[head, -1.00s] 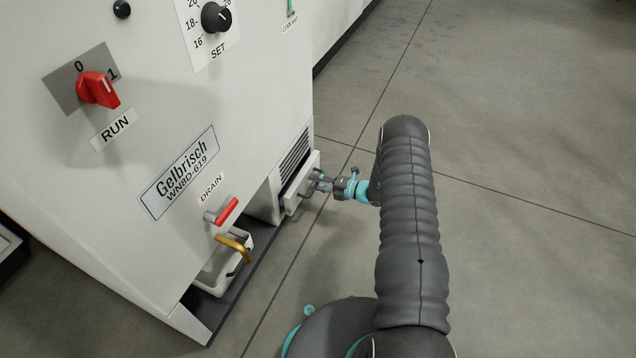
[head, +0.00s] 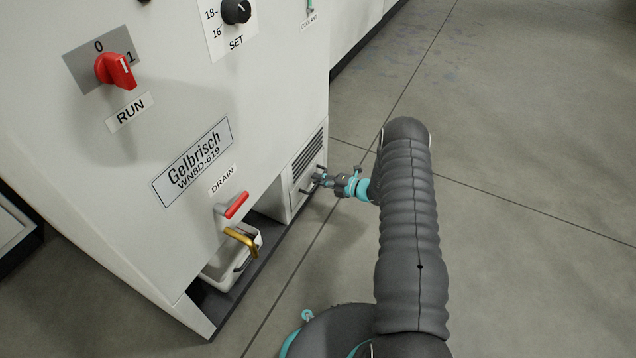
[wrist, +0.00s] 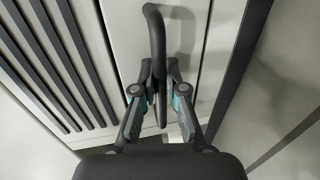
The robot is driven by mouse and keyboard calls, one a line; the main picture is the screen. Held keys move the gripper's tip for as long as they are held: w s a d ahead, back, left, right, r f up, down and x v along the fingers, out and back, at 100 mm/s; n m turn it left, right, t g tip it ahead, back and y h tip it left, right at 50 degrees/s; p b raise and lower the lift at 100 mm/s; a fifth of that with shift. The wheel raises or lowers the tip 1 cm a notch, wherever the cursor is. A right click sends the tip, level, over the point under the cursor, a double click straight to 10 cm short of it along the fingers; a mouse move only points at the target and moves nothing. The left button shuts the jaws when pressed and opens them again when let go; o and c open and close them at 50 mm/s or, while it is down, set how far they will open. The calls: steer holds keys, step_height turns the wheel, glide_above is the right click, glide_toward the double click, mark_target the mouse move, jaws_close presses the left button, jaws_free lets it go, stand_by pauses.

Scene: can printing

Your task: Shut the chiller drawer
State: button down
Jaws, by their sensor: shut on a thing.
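The chiller drawer (head: 301,196) is low on the side of the white chiller (head: 270,120), below its vent slats. Its front looks flush or almost flush with the cabinet in the head view; any small gap is too fine to tell. In the wrist view the pale drawer front (wrist: 124,38) fills the top middle, with its dark bar handle (wrist: 155,38) upright in the picture. My gripper (head: 319,180) is at the handle. In the wrist view my gripper (wrist: 158,88) has one finger on each side of the bar and is shut on it.
A red drain lever (head: 236,205), a brass spout (head: 241,241) and a white tray (head: 250,244) sit at the cabinet's near lower part. A red RUN switch (head: 115,70) is above. The grey floor (head: 500,150) to the right is open.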

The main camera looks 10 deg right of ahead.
steer(key=c, duration=1.2)
jaws_free()
steer(key=shift+w+a, duration=0.15)
steer(key=shift+a, duration=0.05)
steer(key=shift+d, duration=0.1)
steer(key=shift+d, duration=0.1)
steer(key=v, duration=1.2)
